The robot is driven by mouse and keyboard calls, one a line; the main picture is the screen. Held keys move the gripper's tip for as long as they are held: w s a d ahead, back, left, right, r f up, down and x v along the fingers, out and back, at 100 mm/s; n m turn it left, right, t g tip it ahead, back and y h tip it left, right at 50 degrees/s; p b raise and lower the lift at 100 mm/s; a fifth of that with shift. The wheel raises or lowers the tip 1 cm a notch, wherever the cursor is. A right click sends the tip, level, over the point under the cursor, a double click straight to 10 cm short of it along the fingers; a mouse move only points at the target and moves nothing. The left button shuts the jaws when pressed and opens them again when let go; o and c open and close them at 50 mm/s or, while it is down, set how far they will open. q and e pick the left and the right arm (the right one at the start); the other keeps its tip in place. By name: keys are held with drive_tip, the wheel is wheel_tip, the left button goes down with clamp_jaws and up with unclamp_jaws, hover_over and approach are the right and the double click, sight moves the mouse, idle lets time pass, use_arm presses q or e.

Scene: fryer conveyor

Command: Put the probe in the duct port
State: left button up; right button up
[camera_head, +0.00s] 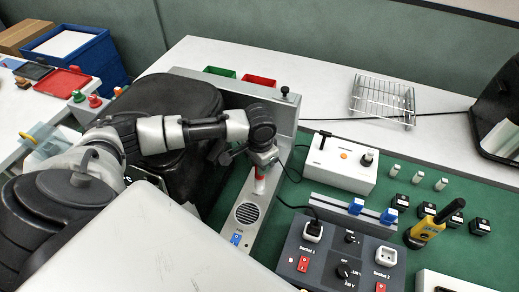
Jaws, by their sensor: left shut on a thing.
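My left gripper (262,160) is above the grey duct-like housing (226,226), pointing down. My right gripper is not in view.
A power panel (340,262) with sockets stands at front centre. A white box (341,163) with knobs, a yellow handheld device (427,230) and small black blocks are to the right. A dark cable runs beside the gripper. A wire rack (382,97) stands behind.

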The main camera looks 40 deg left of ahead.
use_arm(q)
drive_tip(key=shift+f, duration=0.2)
drive_tip(key=o, duration=1.1)
wheel_tip(320, 180, up, 3)
drive_tip(key=p, duration=0.3)
drive_tip(key=shift+r, duration=1.5)
drive_tip(key=shift+r, duration=0.15)
